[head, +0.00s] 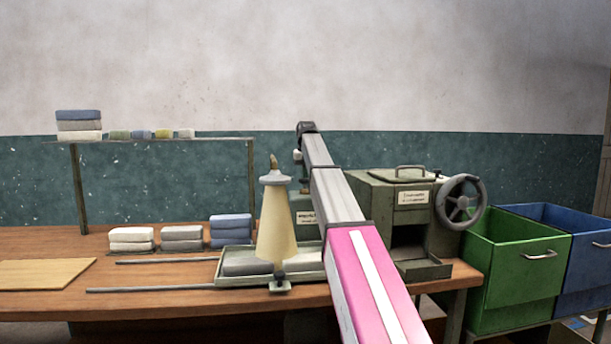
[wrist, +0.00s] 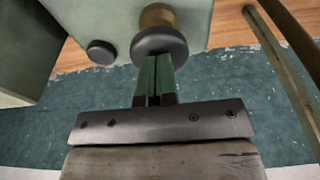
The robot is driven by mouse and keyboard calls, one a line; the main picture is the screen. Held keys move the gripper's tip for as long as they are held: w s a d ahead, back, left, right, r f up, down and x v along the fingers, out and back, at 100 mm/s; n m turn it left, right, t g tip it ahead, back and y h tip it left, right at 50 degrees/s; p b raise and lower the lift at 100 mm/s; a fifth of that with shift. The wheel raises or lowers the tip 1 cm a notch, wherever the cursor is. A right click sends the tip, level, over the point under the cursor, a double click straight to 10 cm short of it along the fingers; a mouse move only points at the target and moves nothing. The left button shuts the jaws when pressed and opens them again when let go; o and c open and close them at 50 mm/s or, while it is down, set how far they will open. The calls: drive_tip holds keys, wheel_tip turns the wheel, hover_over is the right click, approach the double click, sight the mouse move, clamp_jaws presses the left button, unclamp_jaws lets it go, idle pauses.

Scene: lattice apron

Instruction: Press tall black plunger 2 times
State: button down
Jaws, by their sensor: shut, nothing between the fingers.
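The tall black plunger (wrist: 160,41) shows in the wrist view as a round dark cap on a brass-coloured stem, standing out from a pale green housing (wrist: 118,20). My gripper (wrist: 157,58) is shut and empty, with its green fingertips at the edge of the cap. They overlap it in the picture; I cannot tell whether they touch. A lower, smaller black button (wrist: 101,52) sits to the left on the same housing.
A green-grey machine with a handwheel (head: 461,202) stands right of my arm. A cream cone (head: 276,225) stands by a tray (head: 232,283) on the left. Folded cloths (head: 181,238) lie further left on the wooden bench (head: 60,306). Green (head: 515,270) and blue bins (head: 590,270) stand right.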

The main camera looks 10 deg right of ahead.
drive_tip(key=shift+f, duration=0.2)
drive_tip(key=shift+r, duration=2.3)
drive_tip(key=shift+f, duration=0.1)
idle(1.2)
drive_tip(key=shift+r, duration=0.2)
idle(0.4)
